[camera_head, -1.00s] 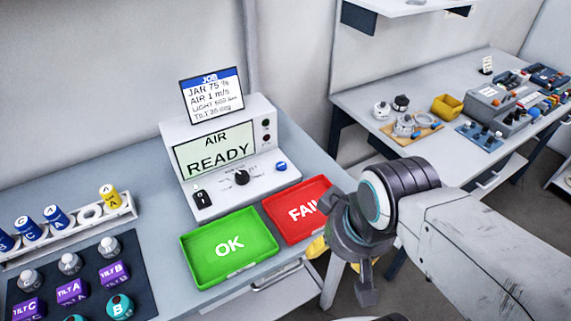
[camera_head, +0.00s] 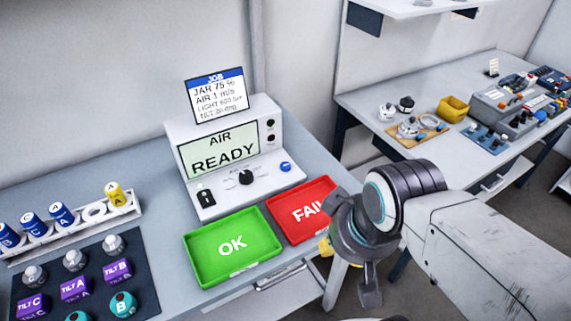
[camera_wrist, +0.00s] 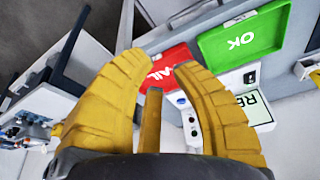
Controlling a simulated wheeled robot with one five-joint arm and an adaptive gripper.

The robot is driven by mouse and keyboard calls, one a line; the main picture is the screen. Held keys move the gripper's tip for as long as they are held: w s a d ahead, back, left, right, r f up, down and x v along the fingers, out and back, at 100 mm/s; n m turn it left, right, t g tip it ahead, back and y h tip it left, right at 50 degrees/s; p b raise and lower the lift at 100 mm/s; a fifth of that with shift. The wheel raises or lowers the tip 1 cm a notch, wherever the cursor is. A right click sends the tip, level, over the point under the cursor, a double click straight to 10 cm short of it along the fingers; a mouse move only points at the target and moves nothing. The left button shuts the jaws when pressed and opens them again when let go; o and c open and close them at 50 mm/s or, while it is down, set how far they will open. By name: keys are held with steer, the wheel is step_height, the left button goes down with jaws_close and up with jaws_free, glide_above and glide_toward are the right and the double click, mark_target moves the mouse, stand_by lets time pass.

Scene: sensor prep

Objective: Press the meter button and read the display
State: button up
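The meter (camera_head: 270,118) is a white box on the left table. Its display (camera_head: 222,150) reads "AIR READY". A round blue button (camera_head: 285,166) sits at the right of its lower panel, with a black knob (camera_head: 246,177) in the middle and a black switch on the left. In the wrist view the button (camera_wrist: 181,100) and part of the display (camera_wrist: 257,107) show past my right finger. My gripper (camera_wrist: 158,62) has two yellow fingers, spread apart with nothing held; a thin yellow piece shows between them. It hangs right of the red tray, apart from the button.
A green OK tray (camera_head: 196,268) and a red FAIL tray (camera_head: 325,184) lie before the meter. A job card (camera_head: 218,100) stands behind it. A sensor rack (camera_head: 135,207) and dark mat (camera_head: 142,270) are at left. A second table (camera_head: 370,100) holds tools at right.

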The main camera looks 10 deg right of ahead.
jaws_close()
steer(key=shift+c, duration=1.9)
jaws_free()
